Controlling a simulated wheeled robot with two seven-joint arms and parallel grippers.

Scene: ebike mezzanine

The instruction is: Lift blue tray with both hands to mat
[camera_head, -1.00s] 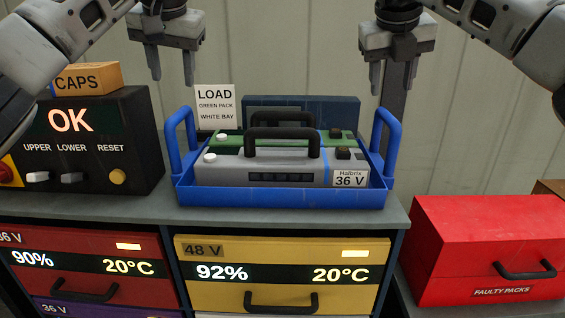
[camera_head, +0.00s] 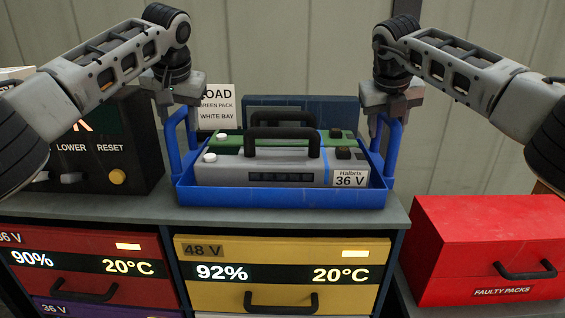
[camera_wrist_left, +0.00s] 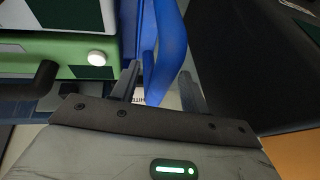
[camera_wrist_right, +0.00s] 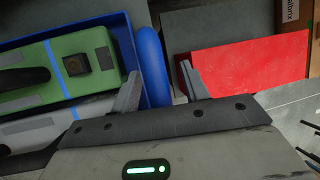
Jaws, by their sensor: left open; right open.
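The blue tray (camera_head: 280,197) sits on the grey cabinet top, with an upright loop handle at each end. It holds a grey battery pack (camera_head: 262,172) labelled Halbrix 36 V in front and a green pack (camera_head: 228,141) behind it. My left gripper (camera_head: 180,112) is over the tray's left handle; in the left wrist view the open fingers (camera_wrist_left: 160,88) lie on either side of the blue handle (camera_wrist_left: 168,45). My right gripper (camera_head: 390,118) is over the right handle; in the right wrist view its open fingers (camera_wrist_right: 160,85) straddle that handle (camera_wrist_right: 152,65). No mat is identifiable.
A black control box (camera_head: 125,150) stands close left of the tray. A LOAD sign (camera_head: 217,110) and a dark blue box (camera_head: 345,108) are behind it. A red faulty-packs box (camera_head: 480,245) is lower right. Drawers (camera_head: 280,290) are below the top.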

